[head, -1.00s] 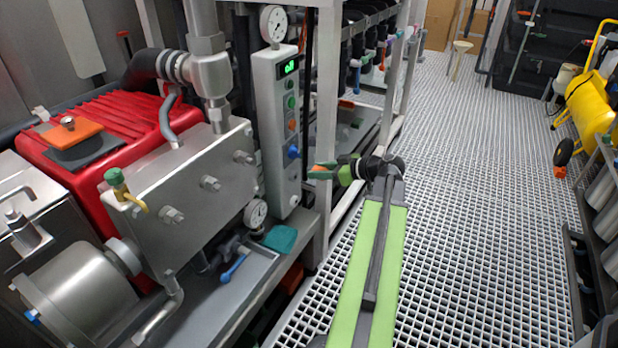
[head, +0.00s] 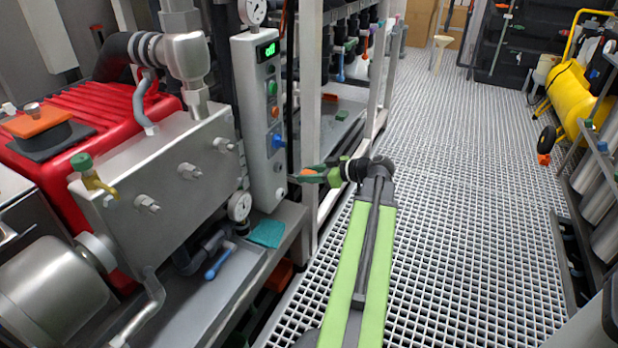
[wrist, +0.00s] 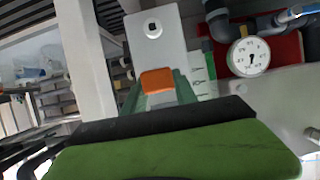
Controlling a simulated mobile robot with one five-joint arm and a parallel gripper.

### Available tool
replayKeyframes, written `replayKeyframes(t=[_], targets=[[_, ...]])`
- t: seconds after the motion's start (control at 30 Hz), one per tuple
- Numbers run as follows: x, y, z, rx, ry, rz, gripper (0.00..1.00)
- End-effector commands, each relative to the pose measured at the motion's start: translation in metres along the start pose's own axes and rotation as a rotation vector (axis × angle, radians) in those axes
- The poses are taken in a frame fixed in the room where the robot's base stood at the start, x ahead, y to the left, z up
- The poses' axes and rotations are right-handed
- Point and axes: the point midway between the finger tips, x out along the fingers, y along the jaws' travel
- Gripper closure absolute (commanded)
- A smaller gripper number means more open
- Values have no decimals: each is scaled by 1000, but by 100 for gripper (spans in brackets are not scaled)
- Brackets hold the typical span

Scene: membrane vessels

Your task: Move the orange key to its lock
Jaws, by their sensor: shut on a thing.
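My gripper (head: 313,175) has green fingers and points left, just right of the lower part of the grey control box (head: 241,95). It is shut on the orange key (head: 307,172), which also shows between the fingertips in the wrist view (wrist: 158,81). A round pale fitting with a dark square centre (wrist: 153,28) sits on a light grey panel beyond the key, and looks like a lock. The key is apart from this fitting. In the head view a small dark spot on the lower box face may be the same fitting, but I cannot tell.
A grey post (head: 309,120) stands just behind the gripper. A red machine (head: 95,115) with a steel block (head: 160,180) fills the left. A gauge (wrist: 248,57) and pipes are near the box.

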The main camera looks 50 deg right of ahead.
Motion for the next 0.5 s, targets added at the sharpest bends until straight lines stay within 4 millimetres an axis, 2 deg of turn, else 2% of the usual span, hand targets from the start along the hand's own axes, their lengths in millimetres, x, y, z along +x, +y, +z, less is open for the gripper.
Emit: replayKeyframes(t=[0.27,0.5], targets=[[10,1,-4,0,0,0,100],[30,1,-13,-1,0,0,100]])
